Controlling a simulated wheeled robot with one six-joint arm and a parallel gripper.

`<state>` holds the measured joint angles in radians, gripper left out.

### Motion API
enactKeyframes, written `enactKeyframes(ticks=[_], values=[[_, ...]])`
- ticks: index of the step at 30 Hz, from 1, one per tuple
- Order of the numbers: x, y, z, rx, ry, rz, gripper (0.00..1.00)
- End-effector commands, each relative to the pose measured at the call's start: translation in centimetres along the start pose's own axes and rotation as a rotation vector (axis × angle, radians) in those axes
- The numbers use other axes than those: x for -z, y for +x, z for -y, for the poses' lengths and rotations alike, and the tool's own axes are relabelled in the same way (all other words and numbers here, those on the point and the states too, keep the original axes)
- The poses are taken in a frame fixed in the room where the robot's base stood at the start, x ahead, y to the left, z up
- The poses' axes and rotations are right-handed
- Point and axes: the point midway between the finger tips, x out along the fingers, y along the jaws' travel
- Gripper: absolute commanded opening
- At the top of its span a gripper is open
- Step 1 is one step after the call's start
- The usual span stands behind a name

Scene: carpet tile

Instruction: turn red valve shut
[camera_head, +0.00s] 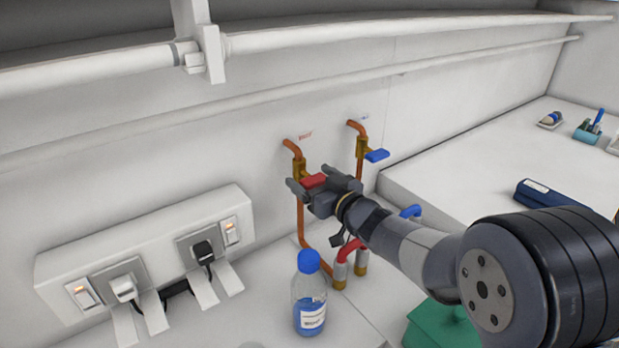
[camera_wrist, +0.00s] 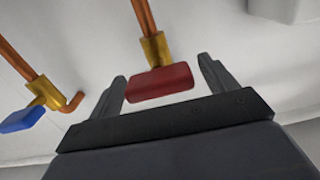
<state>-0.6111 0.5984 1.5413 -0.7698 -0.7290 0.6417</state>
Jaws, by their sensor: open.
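The red valve handle (camera_head: 314,181) sits on a brass valve body (camera_head: 299,168) on the left copper pipe at the back wall. My gripper (camera_head: 299,187) is at this valve with its jaws open. In the wrist view, the red handle (camera_wrist: 160,84) lies between the two fingers of my gripper (camera_wrist: 162,85), with a gap on each side. The handle stands out crosswise below its brass body (camera_wrist: 155,49). In the head view my gripper hides part of the pipe and valve.
A blue valve handle (camera_head: 377,155) is on the neighbouring pipe to the right. A blue-capped bottle (camera_head: 310,300) stands below on the counter. A socket panel (camera_head: 150,245) with plugs is at the left. A green box (camera_head: 440,325) is under my arm.

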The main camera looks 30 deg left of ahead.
Motion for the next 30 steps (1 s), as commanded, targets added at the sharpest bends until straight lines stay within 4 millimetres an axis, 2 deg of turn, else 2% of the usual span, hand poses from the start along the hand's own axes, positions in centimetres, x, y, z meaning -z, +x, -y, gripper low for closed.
enactKeyframes(ticks=[9,15,21,30], values=[[-0.2,-5.9,-0.1,-0.003,0.0,0.0,0.8],[-0.1,-8.5,-0.1,-0.002,0.0,0.0,0.8],[-0.1,-9.3,0.0,0.0,0.0,0.001,0.8],[-0.1,-9.2,0.0,0.0,0.001,0.001,0.8]])
